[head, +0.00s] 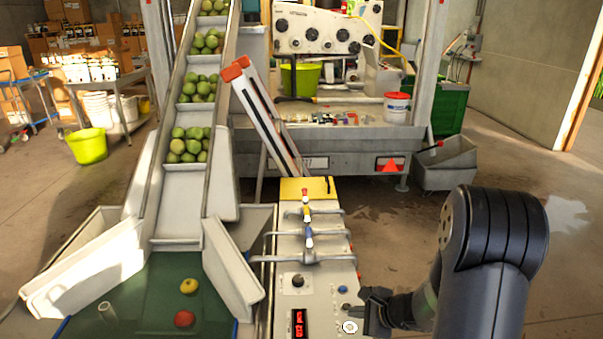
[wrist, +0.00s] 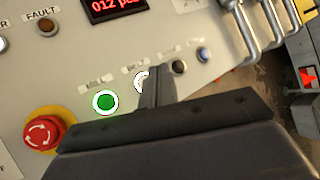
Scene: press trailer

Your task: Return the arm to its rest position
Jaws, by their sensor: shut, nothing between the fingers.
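My gripper (head: 372,306) is at the right edge of the control panel (head: 285,275) in the head view, with my dark arm coming in from the lower right. In the wrist view my gripper (wrist: 158,78) is shut and empty, its fingertips over the panel close to a white button (wrist: 140,82) that they partly cover. I cannot tell if the fingertips touch the panel. A lit green button (wrist: 105,102) is to the left of the fingers, and a red emergency stop (wrist: 42,132) on a yellow base is further left.
A red display (wrist: 113,6) and metal guard bars (wrist: 250,30) are near the fingers. Levers (head: 308,230) stand on the panel behind. A conveyor (head: 185,190) carrying green fruit rises at the left. Open floor (head: 570,260) lies to the right of my arm.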

